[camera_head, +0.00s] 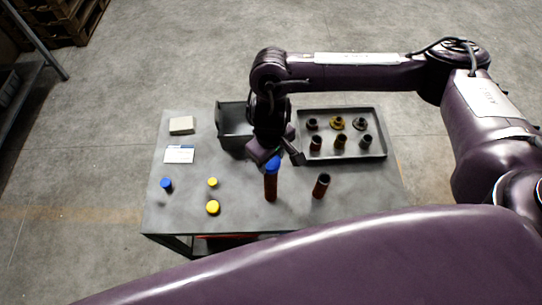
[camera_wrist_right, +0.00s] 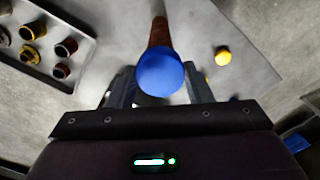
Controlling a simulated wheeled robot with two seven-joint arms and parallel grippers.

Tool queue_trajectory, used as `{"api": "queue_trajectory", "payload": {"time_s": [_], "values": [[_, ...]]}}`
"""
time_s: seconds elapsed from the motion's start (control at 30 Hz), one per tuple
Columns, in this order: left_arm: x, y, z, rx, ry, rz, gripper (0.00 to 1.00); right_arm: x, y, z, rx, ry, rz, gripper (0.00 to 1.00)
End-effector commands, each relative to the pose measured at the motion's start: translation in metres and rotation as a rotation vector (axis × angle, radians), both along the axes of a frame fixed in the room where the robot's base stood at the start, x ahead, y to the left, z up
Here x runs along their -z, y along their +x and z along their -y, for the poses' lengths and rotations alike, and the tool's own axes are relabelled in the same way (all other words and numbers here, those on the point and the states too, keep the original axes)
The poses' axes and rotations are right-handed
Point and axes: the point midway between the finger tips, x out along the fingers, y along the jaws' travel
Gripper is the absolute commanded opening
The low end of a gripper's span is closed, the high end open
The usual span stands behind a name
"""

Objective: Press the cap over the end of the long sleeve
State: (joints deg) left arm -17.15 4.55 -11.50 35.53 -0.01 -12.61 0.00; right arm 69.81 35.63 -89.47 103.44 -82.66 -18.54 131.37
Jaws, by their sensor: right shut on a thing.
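The long sleeve (camera_head: 270,188) is a reddish-brown tube standing upright near the front middle of the table. A blue cap (camera_head: 272,165) is at its top end. In the wrist view the blue cap (camera_wrist_right: 160,73) sits between the fingers of my right gripper (camera_wrist_right: 160,88), with the brown sleeve (camera_wrist_right: 159,32) behind it. My right gripper (camera_head: 279,157) is shut on the blue cap from above. Whether the cap is fully seated on the sleeve cannot be told. My left gripper is not in view.
A shorter brown sleeve (camera_head: 321,186) stands to the right. A grey tray (camera_head: 374,152) holds several brown and yellow parts. A grey bin (camera_head: 232,128) is behind the gripper. Another blue cap (camera_head: 166,184) and two yellow caps (camera_head: 212,207) lie on the left, near a white card (camera_head: 180,154).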

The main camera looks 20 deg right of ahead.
Motion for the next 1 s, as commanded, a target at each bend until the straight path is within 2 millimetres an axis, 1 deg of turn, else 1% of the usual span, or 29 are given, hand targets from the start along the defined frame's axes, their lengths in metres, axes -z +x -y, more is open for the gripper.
{"api": "queue_trajectory", "payload": {"time_s": [0.7, 1.0], "values": [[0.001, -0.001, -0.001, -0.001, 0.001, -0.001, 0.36, 0.010, 0.000, 0.000, 0.000, 0.000, 0.001, 0.24], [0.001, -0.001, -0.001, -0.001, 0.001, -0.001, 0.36, 0.010, 0.000, 0.000, 0.000, 0.000, 0.000, 0.24]]}}
